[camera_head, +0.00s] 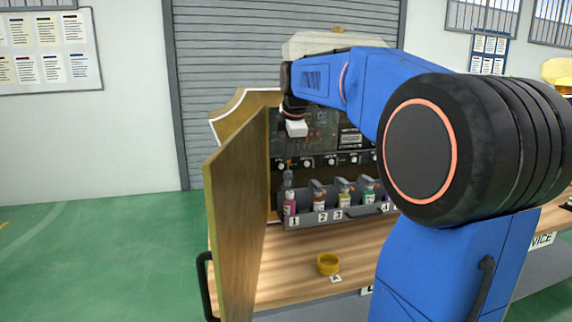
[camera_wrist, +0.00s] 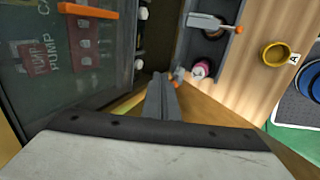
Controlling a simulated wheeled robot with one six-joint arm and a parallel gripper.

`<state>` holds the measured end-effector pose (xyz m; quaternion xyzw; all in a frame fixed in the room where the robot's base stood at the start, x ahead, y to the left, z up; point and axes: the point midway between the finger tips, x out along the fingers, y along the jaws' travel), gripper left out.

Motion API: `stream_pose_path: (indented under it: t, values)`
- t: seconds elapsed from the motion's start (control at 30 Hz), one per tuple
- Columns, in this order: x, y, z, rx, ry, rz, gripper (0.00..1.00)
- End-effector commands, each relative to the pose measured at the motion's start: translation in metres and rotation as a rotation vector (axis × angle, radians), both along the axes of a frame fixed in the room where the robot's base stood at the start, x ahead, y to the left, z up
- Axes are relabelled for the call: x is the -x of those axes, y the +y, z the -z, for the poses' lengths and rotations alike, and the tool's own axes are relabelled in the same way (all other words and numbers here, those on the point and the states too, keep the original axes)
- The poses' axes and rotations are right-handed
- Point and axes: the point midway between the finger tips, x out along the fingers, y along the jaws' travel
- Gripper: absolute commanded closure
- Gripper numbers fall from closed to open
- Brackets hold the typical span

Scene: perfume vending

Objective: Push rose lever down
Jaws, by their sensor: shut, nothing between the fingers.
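A pink bottle (camera_head: 290,205) stands in slot 1 of the dark rack (camera_head: 345,213); its pink body also shows in the wrist view (camera_wrist: 200,69). Its orange-tipped lever (camera_wrist: 178,74) shows beside my fingertips in the wrist view. My gripper (camera_head: 288,181) is shut and empty, pointing down just above this bottle; its two fingers (camera_wrist: 160,78) lie together in the wrist view. The fingertips are very close to the lever, but I cannot tell if they touch. The gripper partly hides the lever in the head view.
Bottles with orange-tipped levers stand in slot 2 (camera_head: 319,200), slot 3 (camera_head: 344,197) and beyond to the right. An open wooden door (camera_head: 238,215) stands close on the left. A yellow cup (camera_head: 328,264) sits on the wooden counter (camera_head: 290,282) in front. My arm hides the right side.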

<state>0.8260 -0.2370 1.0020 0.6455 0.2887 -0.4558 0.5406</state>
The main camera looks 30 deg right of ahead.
Motion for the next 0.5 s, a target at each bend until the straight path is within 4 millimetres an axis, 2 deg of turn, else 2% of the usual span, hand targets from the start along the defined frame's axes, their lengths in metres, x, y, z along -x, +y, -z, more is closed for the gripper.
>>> stream_pose_path:
  t: [0.5]
  values:
    - [0.0062, 0.0018, 0.0014, 0.000, -0.001, 0.000, 1.00]
